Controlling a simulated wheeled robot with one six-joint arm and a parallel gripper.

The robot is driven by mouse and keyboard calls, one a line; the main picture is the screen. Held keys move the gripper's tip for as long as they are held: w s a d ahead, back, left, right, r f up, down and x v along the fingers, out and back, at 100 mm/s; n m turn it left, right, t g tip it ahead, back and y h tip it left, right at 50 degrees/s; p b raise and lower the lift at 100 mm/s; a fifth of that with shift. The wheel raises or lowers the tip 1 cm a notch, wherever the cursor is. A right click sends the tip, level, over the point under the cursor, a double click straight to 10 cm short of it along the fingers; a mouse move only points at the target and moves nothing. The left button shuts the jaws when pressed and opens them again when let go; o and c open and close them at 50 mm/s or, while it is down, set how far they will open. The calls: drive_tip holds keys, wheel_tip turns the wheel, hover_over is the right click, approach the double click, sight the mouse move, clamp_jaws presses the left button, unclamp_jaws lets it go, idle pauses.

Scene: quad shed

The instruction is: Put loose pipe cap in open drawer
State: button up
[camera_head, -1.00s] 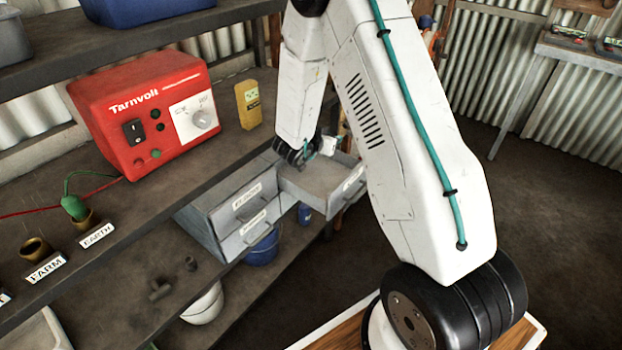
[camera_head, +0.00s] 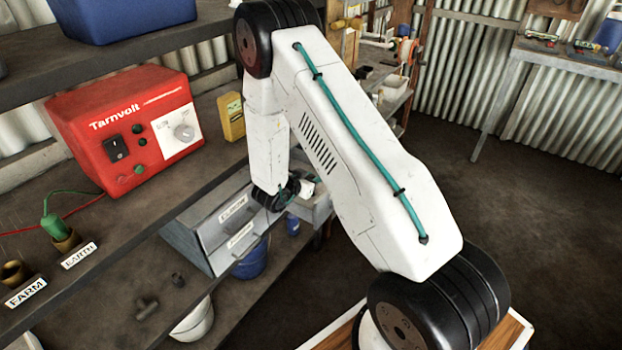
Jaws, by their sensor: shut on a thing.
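The open drawer (camera_head: 316,211) juts from the right of the grey drawer cabinet (camera_head: 190,246) under the bench; my arm hides much of it. My gripper (camera_head: 307,188) hangs from the black wrist joint just above the drawer. Only a small white part of it shows. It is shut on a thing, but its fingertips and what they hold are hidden. I cannot make out the pipe cap for certain. A small dark fitting (camera_head: 178,280) lies on the lower shelf beside a dark pipe tee (camera_head: 147,307).
The red Tarnvolt unit (camera_head: 120,130) and a yellow box (camera_head: 231,117) stand on the bench (camera_head: 140,205). A blue bucket (camera_head: 251,262) and a white bucket (camera_head: 193,320) are below. A workbench (camera_head: 565,55) stands far right. The floor (camera_head: 500,190) at right is clear.

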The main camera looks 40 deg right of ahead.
drive_tip(key=shift+f, duration=0.55)
drive_tip(key=o, duration=0.9)
drive_tip(key=shift+o, duration=0.2)
drive_tip(key=shift+r, duration=0.6)
drive_tip(key=v, duration=1.2)
drive_tip(key=shift+r, duration=0.1)
